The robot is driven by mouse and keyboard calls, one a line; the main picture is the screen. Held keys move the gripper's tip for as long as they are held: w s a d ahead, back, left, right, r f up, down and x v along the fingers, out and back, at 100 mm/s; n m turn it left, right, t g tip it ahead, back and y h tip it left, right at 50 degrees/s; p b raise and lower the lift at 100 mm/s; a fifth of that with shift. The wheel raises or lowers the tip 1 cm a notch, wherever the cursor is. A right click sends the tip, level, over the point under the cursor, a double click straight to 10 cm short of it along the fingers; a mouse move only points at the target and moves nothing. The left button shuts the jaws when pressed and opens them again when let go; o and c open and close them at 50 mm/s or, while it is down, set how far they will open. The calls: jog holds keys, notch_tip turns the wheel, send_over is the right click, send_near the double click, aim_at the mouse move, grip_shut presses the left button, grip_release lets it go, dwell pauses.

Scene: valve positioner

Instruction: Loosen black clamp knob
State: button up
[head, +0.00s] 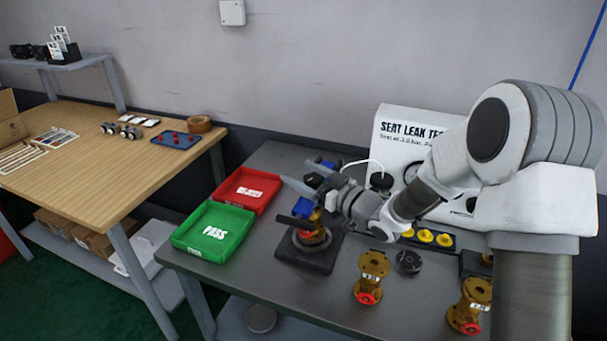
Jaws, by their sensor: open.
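My gripper (303,177) is open, with its fingers pointing left above the clamp fixture (308,255) on the grey bench. A brass valve (314,235) with a red part sits in the fixture, partly hidden by my gripper and arm. A black bar-shaped handle (294,222) sticks out to the left at the valve, below my fingers and apart from them. A round black knob (381,181) shows behind my wrist, in front of the white test panel. I cannot tell which black part is the clamp knob. Nothing shows between my fingers.
A red tray (246,188) and a green PASS tray (214,232) lie left of the fixture. Two brass valves (372,270) (471,303) and a black disc (409,262) stand to the right. The white seat leak test panel (395,140) is behind. A wooden table (85,175) is at left.

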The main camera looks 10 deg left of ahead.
grip_shut()
jog(key=shift+s+n+g+y, duration=0.15)
jog(key=shift+n+g+y, duration=0.55)
jog(key=shift+g, duration=0.4)
grip_release()
jog(key=p+v, duration=0.1)
jog(key=v, duration=1.6)
jog(key=shift+s, duration=0.2)
jog(key=shift+d+r, duration=0.1)
jog(key=shift+r, duration=0.05)
